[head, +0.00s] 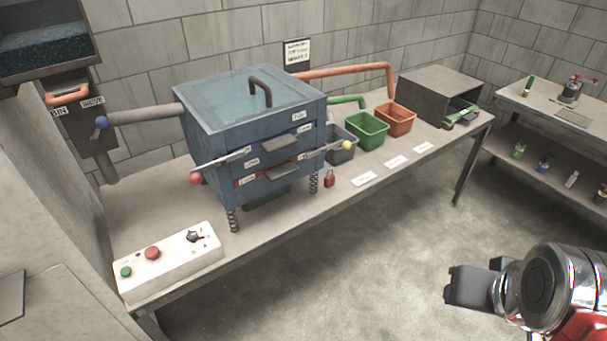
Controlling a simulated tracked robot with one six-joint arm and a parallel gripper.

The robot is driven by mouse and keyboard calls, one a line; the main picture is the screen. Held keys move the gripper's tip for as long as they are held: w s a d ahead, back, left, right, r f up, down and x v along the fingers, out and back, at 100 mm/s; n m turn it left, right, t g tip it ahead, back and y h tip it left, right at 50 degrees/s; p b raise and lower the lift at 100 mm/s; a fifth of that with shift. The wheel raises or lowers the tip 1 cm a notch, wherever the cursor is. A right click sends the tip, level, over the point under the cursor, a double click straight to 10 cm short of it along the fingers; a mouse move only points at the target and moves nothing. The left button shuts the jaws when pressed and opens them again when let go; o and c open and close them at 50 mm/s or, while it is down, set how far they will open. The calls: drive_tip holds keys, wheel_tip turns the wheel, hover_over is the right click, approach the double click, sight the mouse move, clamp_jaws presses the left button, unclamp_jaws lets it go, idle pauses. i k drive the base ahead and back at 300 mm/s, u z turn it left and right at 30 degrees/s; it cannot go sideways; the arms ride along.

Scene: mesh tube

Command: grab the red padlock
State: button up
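The small red padlock (329,181) is on the front part of the workbench, just right of the blue machine's front spring leg. Its shackle points up. My gripper (452,286) is at the lower right of the head view, over the floor in front of the bench and well apart from the padlock. Only part of its dark end shows, and I cannot tell whether its fingers are open or shut. Nothing is seen held in it.
The blue sifter box (250,125) on springs stands left of the padlock, with a yellow-knobbed lever (346,145) above it. Grey (341,146), green (367,130) and orange (395,119) bins stand behind. A white control panel (168,262) is at the left. The floor in front is clear.

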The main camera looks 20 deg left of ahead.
sight(329, 180)
drive_tip(key=u, duration=0.4)
drive_tip(key=i, duration=0.5)
drive_tip(key=u, duration=0.85)
drive_tip(key=i, duration=0.75)
drive_tip(key=u, duration=0.45)
